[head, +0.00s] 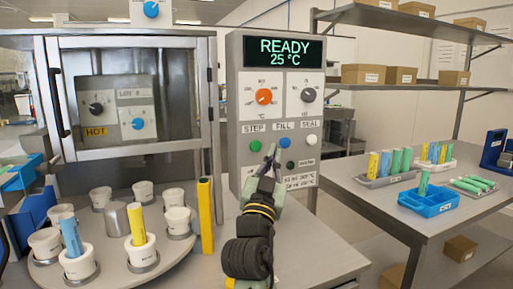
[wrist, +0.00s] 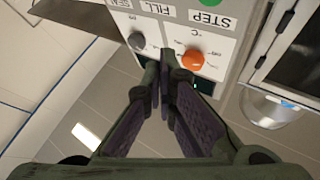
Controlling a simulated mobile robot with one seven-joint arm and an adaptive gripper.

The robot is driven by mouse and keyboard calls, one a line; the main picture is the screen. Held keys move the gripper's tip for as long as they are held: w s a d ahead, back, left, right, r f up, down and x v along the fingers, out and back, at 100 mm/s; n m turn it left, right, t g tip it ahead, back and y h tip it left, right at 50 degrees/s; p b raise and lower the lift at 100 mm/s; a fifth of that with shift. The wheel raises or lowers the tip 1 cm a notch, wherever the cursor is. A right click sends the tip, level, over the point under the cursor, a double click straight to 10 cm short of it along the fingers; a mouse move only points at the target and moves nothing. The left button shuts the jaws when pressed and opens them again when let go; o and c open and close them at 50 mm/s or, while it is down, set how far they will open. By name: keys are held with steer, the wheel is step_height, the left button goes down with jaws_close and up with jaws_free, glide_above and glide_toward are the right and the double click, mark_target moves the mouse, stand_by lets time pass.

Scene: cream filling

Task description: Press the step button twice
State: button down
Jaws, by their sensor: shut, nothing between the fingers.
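The green STEP button (head: 255,146) is on the front of the grey control panel (head: 237,100), at the left of a row with the blue FILL button (head: 284,142) and the SEAL button (head: 311,140). My gripper (head: 272,152) is shut and empty, its tips in front of the panel, to the right of and slightly below the STEP button in the head view. In the upside-down wrist view, the STEP button (wrist: 210,2) is cut by the top edge and my fingertips (wrist: 165,55) are apart from it. The display (head: 283,50) reads READY 25 °C.
An orange knob (head: 264,97) and a grey knob (head: 308,95) sit above the buttons. A yellow post (head: 206,215) stands left of the panel, beside a turntable (head: 105,268) with several white cups. A side table (head: 420,215) with trays is at right.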

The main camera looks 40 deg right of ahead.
mark_target(258, 147)
steer(key=w, duration=0.2)
steer(key=w+d, duration=0.1)
steer(key=w, duration=0.4)
steer(key=shift+w+d, duration=0.1)
steer(key=shift+d, duration=0.25)
steer(key=shift+w+b, duration=0.15)
steer(key=shift+b, duration=0.15)
stand_by(0.8)
steer(key=shift+w+d, duration=0.1)
steer(key=shift+w, duration=0.2)
steer(key=shift+w+d+b, duration=0.15)
steer(key=shift+w+b, duration=0.15)
steer(key=shift+w, duration=0.2)
stand_by(0.9)
steer(key=shift+s, duration=0.1)
steer(key=shift+s+a, duration=0.25)
steer(key=shift+s, duration=0.6)
steer(key=s, duration=0.2)
steer(key=s+a, duration=0.1)
steer(key=s, duration=0.1)
steer(key=shift+s+a, duration=0.1)
steer(key=shift+s, duration=0.3)
